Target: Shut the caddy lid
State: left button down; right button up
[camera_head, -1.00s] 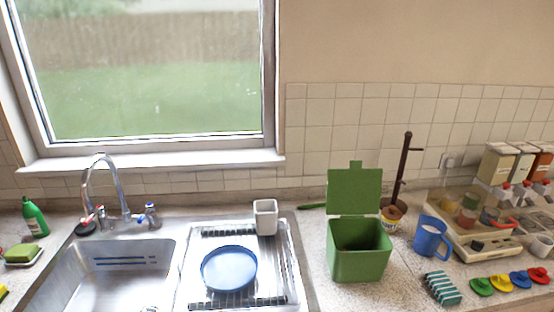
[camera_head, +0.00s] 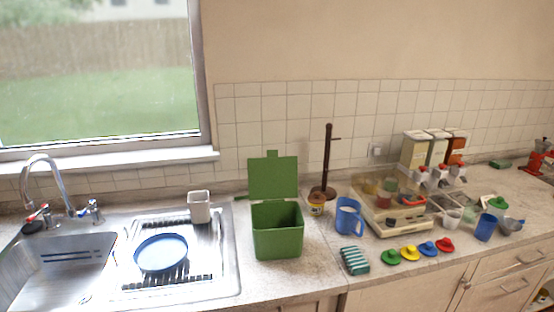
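A green caddy (camera_head: 278,238) stands on the counter just right of the draining board. Its green lid (camera_head: 272,178) is open, standing upright at the back edge with a small tab on top. The inside of the caddy shows dark, and I cannot make out any contents. Neither of my grippers shows in the head view.
To the right stand a blue mug (camera_head: 349,217), a striped sponge (camera_head: 354,260), a brown stand (camera_head: 327,165) and several coloured lids. Counter in front of the caddy is clear.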

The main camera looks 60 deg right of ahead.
aim_at(272, 177)
jog(key=z, duration=2.6)
jog(key=k+j, duration=0.1)
jog(key=j, duration=0.25)
jog(key=k+j, duration=0.1)
jog(key=j, duration=0.25)
jog(key=k+j, duration=0.1)
jog(key=j, duration=0.25)
jog(key=k+j, duration=0.1)
jog(key=j, duration=0.25)
